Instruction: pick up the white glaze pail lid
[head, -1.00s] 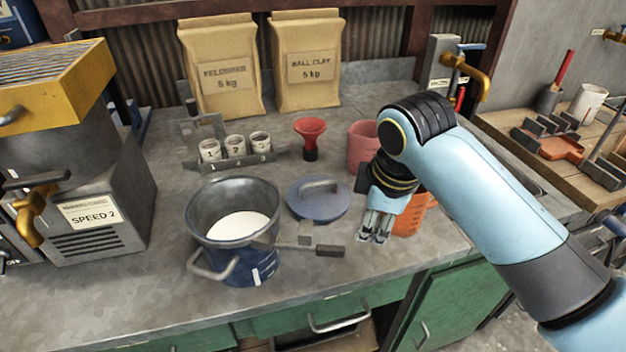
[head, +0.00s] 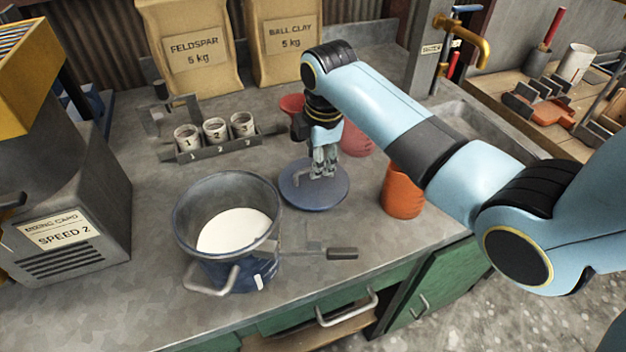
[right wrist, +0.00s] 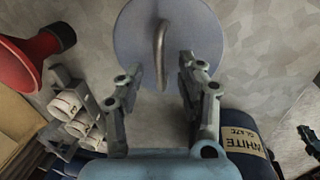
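The white glaze pail lid (head: 298,197) is a blue-grey disc with an arched handle, lying flat on the bench right of the pail. In the right wrist view the lid (right wrist: 138,40) shows at the top, its handle (right wrist: 160,50) standing across the gap ahead of the fingers. My right gripper (head: 324,168) points down over the lid. It is open and empty, one finger to each side of the handle line in the right wrist view (right wrist: 160,78). The open blue pail (head: 255,272) holds white glaze. My left gripper is not in view.
A red funnel (head: 290,104) and a pink container (head: 357,138) stand behind the lid. An orange jug (head: 403,195) stands to its right. A numbered cup rack (head: 225,147) is behind left. A dark-handled tool (head: 342,253) lies in front.

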